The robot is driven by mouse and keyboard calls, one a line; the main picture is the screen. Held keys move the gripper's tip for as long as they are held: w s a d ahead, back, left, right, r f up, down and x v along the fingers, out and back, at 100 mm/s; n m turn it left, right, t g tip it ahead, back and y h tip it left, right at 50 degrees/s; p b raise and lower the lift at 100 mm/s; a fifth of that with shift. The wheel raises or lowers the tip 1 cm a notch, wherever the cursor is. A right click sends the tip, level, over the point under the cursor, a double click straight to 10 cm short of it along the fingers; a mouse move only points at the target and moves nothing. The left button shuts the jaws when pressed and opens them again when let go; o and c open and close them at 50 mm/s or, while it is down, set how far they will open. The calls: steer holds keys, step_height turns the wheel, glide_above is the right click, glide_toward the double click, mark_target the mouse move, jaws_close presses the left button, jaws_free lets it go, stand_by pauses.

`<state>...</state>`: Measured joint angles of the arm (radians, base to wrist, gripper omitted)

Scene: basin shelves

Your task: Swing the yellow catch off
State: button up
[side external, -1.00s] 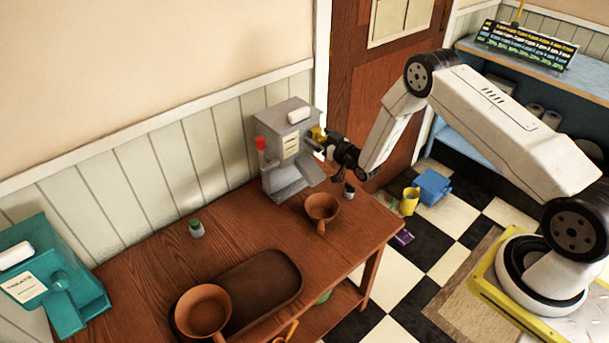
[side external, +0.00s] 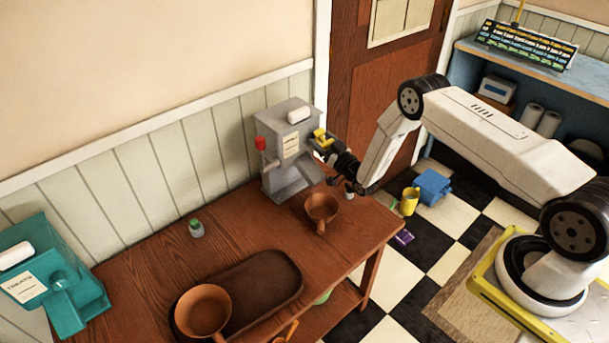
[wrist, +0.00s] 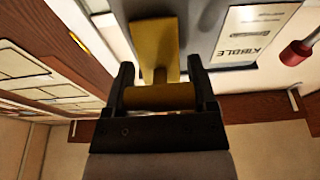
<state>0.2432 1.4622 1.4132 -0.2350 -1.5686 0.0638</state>
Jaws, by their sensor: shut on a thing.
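The yellow catch (side external: 321,135) is on the right side of the grey dispenser (side external: 291,150), which stands at the back of the wooden table. In the wrist view the catch (wrist: 158,48) runs down from the dispenser's grey body to a crosswise yellow end between my fingers. My gripper (wrist: 162,88) is shut on that end, one dark finger on each side. In the side view my gripper (side external: 330,149) is at the dispenser's right side. The dispenser's label reads KIBBLE in the wrist view, with a red knob (wrist: 296,52) beside it.
A brown bowl (side external: 321,208) with a handle sits on the table in front of the dispenser. A door is behind my arm.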

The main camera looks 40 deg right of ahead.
steer(key=o, duration=1.2)
steer(key=shift+c, duration=0.2)
steer(key=shift+s, duration=0.1)
steer(key=v, duration=0.7)
steer(key=shift+s, duration=0.3)
steer(key=shift+f, duration=0.1)
